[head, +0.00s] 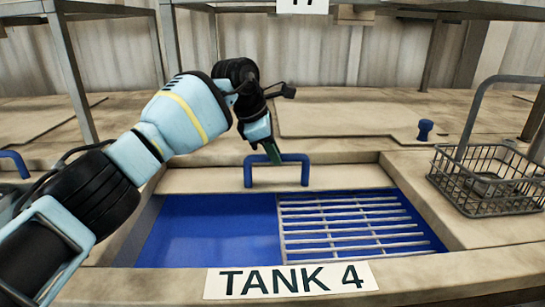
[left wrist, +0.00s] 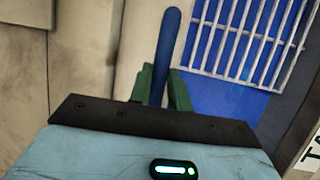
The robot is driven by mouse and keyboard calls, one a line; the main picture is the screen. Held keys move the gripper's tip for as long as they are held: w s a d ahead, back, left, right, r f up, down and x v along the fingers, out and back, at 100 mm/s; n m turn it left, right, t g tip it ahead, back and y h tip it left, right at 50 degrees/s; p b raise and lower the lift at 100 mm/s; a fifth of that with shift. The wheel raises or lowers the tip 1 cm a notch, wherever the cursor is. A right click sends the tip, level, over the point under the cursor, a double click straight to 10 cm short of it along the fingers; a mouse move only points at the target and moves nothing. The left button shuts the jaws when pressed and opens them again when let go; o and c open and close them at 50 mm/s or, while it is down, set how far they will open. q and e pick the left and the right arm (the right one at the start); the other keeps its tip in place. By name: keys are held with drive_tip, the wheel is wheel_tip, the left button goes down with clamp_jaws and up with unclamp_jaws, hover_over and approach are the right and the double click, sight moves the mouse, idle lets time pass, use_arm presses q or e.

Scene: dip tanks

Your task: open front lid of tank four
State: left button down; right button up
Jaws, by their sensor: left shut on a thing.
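Tank four, marked by its "TANK 4" sign (head: 290,280), stands in the front middle of the head view. Its front opening is largely uncovered, showing a blue interior (head: 205,232) and a metal grate (head: 350,226) on the right. The tan front lid (head: 210,181) lies at the back of the opening and carries a blue bar handle (head: 248,172). My left gripper (head: 272,153) is shut on this handle from above. In the left wrist view the blue handle (left wrist: 170,38) runs between the green fingers (left wrist: 162,90). My right gripper is not in view.
A wire basket (head: 488,185) with a raised hoop handle stands to the right of the opening. Another blue handle (head: 14,163) shows at the left edge. Metal frames stand behind.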

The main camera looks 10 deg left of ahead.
use_arm(q)
drive_tip(key=shift+w+a+r, duration=0.1)
drive_tip(key=shift+w+a, duration=0.1)
drive_tip(key=shift+w, duration=0.4)
drive_tip(key=c, duration=1.3)
unclamp_jaws()
drive_tip(key=shift+v, duration=3.85)
